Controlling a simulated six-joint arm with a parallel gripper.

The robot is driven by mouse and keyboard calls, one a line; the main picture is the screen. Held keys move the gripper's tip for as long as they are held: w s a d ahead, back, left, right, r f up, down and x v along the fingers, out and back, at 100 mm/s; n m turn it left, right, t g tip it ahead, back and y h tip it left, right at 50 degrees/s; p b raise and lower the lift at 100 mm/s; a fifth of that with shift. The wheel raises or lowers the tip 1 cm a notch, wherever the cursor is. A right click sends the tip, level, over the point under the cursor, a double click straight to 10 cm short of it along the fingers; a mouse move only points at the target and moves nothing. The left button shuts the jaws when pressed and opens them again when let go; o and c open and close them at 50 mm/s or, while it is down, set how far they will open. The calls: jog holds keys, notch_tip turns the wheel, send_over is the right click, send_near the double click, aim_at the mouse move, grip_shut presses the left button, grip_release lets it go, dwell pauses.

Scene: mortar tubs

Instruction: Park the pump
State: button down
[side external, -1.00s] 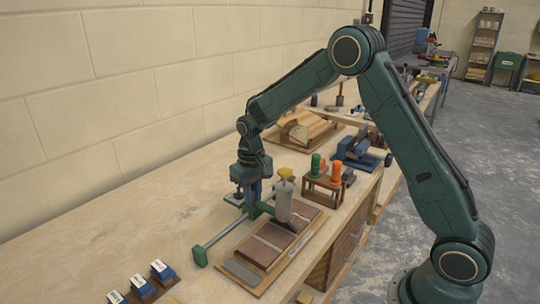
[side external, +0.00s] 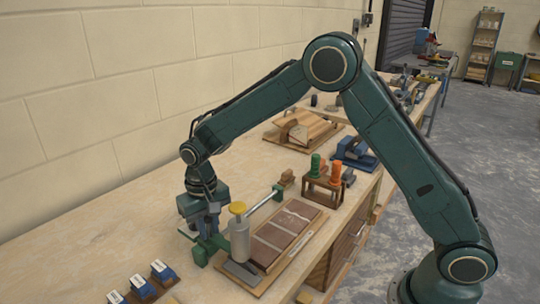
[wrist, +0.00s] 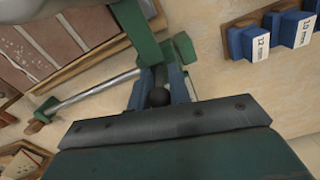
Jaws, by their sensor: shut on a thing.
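The pump (side external: 239,240) is a grey upright cylinder with a yellow cap (side external: 237,208), carried on a green carriage (side external: 212,243). The carriage sits on a metal rail (side external: 262,203) at its near end, close beside the green end block (side external: 200,257); I cannot tell whether they touch. In the wrist view, the carriage (wrist: 135,22), end block (wrist: 185,47) and rail (wrist: 90,97) show, with part of the pump in the top left corner. My gripper (side external: 203,232) is shut on the carriage's dark round knob (wrist: 158,97), its fingers on either side.
A board with brown tiles (side external: 285,232) lies right of the rail. A rack with green and orange bottles (side external: 323,180) stands beyond. Several blue labelled blocks (side external: 162,271) sit at the front left.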

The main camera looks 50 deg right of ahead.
jog(key=shift+a, duration=0.35)
jog(key=c, duration=1.3)
grip_release()
jog(key=shift+c, duration=0.2)
jog(key=shift+s, duration=0.1)
jog(key=shift+d, duration=0.1)
jog(key=shift+r, duration=0.2)
notch_tip(320, 180, up, 14)
jog(key=shift+f, duration=0.25)
